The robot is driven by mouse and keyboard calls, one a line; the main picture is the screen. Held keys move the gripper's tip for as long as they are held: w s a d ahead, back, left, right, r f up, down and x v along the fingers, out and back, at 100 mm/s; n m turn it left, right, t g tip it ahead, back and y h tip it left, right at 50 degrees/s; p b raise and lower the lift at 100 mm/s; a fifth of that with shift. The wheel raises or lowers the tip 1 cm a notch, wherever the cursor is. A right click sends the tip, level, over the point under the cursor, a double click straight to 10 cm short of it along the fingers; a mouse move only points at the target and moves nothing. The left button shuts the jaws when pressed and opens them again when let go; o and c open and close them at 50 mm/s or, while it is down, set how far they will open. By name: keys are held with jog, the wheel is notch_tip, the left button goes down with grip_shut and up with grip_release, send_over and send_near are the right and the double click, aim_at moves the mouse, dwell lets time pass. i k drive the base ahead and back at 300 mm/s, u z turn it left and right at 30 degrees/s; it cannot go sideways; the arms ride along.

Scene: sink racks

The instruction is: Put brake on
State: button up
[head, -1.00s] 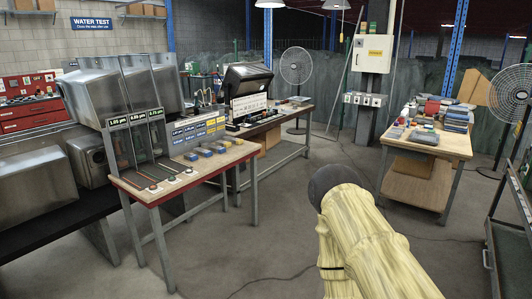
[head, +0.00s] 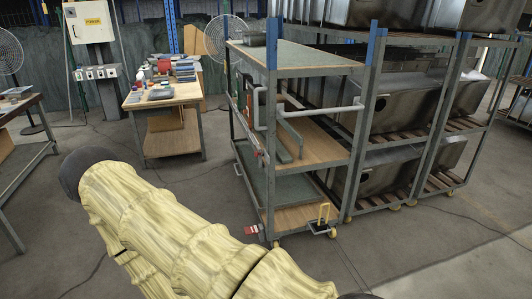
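A grey metal rack cart (head: 300,120) with blue post tops stands right of centre in the head view. At its lower front corner, close to the floor by a caster, is a small yellow lever on a dark plate, which looks like a brake (head: 323,220). A second small part with a red plate (head: 252,229) sits low at the cart's left corner. I cannot tell from this view whether either is engaged. My gripper does not show.
More racks holding steel sinks (head: 400,100) stand against the cart's right side. A wooden worktable (head: 150,101) with boxes is behind at left, with a grey cabinet (head: 92,22) beyond. The concrete floor (head: 400,260) in front of the cart is clear.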

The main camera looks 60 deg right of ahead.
aim_at(254, 229)
jog(key=z, duration=0.15)
jog(key=i, duration=0.4)
jog(key=z, duration=1.25)
jog(key=i, duration=1.1)
jog(key=z, duration=0.05)
